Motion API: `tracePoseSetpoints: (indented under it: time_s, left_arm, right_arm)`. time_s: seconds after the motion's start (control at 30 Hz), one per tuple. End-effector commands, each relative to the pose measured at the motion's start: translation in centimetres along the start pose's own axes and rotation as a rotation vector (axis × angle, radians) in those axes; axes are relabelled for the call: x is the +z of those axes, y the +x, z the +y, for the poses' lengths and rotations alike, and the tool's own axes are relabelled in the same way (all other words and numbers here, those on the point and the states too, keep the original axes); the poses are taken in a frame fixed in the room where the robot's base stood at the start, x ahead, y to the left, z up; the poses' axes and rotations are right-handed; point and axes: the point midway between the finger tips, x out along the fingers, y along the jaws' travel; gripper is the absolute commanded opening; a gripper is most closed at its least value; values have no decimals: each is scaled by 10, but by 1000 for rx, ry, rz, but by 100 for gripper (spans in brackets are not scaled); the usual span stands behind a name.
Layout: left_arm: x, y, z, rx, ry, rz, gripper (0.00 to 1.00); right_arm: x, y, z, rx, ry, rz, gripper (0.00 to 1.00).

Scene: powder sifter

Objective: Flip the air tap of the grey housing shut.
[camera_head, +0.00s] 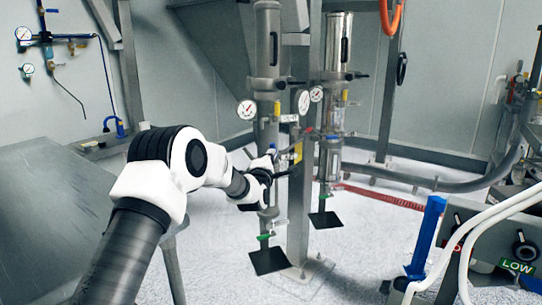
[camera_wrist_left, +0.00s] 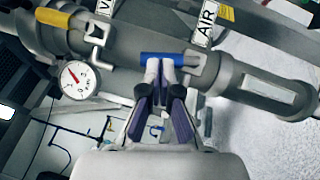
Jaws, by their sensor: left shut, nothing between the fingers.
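The grey housing (camera_head: 266,60) is an upright tube in the middle of the head view; it also crosses the left wrist view (camera_wrist_left: 230,78) slantwise. Its air tap has a blue handle (camera_wrist_left: 165,60), lying roughly along the tube beside the AIR label (camera_wrist_left: 205,25). My left gripper (camera_head: 272,172) is at the housing's lower half. In the left wrist view its fingertips (camera_wrist_left: 160,66) are together and empty, right at the blue handle and overlapping it. Whether they touch it I cannot tell. The gripper hides part of the handle. My right gripper is not in view.
A yellow handle (camera_wrist_left: 57,17) and a gauge (camera_wrist_left: 80,78) sit on the same housing. A second, shinier tube (camera_head: 338,50) stands to the right, with a steel post (camera_head: 298,200) between. A metal table (camera_head: 45,215) is at left.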

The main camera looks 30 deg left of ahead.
Motion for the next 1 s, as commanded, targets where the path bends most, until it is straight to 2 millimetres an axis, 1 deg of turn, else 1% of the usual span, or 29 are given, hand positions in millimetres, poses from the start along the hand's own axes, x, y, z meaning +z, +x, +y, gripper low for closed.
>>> tracePoseSetpoints:
  time_s: [0.1, 0.37, 0.47, 0.5, 0.53, 0.57, 0.6, 0.7, 1.0]
  left_arm:
    - [0, 5, 0, 0, 0, 0, 0]
    - [0, 5, 0, 0, 0, 0, 0]
    - [4, 7, -1, -2, 6, -1, 0]
    - [7, 10, 8, -26, 40, 1, 0]
    - [9, 11, 9, -44, 65, 1, 0]
    - [10, 12, 6, -56, 83, 0, 0]
    - [11, 12, 0, -55, 84, -1, 0]
    - [12, 13, 4, -56, 82, 0, 0]
    - [12, 12, 3, -55, 82, 1, 0]
  right_arm:
    - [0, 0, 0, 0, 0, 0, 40]
    - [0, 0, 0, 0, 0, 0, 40]
    - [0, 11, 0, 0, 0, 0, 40]
    - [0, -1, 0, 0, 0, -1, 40]
    - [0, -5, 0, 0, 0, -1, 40]
    - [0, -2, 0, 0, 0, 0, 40]
    - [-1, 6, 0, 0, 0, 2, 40]
    - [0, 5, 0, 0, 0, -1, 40]
    - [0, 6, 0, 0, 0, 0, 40]
